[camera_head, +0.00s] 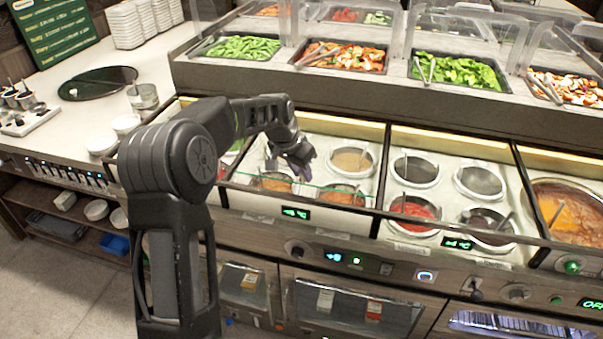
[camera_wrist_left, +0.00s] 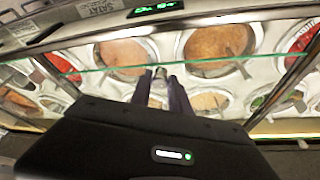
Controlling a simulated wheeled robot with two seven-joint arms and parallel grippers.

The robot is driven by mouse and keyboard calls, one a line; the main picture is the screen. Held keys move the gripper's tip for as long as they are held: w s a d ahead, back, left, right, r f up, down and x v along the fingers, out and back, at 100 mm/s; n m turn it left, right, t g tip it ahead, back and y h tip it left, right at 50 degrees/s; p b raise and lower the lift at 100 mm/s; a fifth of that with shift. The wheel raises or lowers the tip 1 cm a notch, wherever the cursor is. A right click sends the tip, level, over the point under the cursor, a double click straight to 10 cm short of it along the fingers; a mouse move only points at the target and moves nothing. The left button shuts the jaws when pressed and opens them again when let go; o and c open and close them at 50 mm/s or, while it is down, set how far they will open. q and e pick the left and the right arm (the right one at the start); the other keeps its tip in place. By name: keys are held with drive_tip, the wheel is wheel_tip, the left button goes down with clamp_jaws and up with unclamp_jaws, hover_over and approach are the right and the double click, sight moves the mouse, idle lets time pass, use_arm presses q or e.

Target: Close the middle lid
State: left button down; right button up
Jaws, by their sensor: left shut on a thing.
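The middle lid (camera_head: 325,186) is a clear glass pane with a green edge. This edge crosses over the front wells of the middle section, and it also shows as a thin line in the left wrist view (camera_wrist_left: 105,68). My left gripper (camera_head: 303,168) is over the middle section, with its fingertips at the lid's edge. In the left wrist view the two fingers (camera_wrist_left: 160,76) are close together and shut on the lid there. The exact grip is too small to see clearly. My right gripper is not in view.
Round wells with sauces (camera_head: 352,160) and ladles lie under and in front of the glass. A right section has a red sauce well (camera_head: 412,208). Raised salad trays (camera_head: 455,70) with clear guards stand behind. White bowls (camera_head: 102,145) stand on the left counter.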

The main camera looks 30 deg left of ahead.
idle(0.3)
use_arm(q)
drive_tip(key=c, duration=1.5)
unclamp_jaws()
drive_tip(key=shift+r, duration=0.1)
drive_tip(key=shift+b+v, duration=0.5)
drive_tip(key=shift+v, duration=3.35)
drive_tip(key=shift+c, duration=0.3)
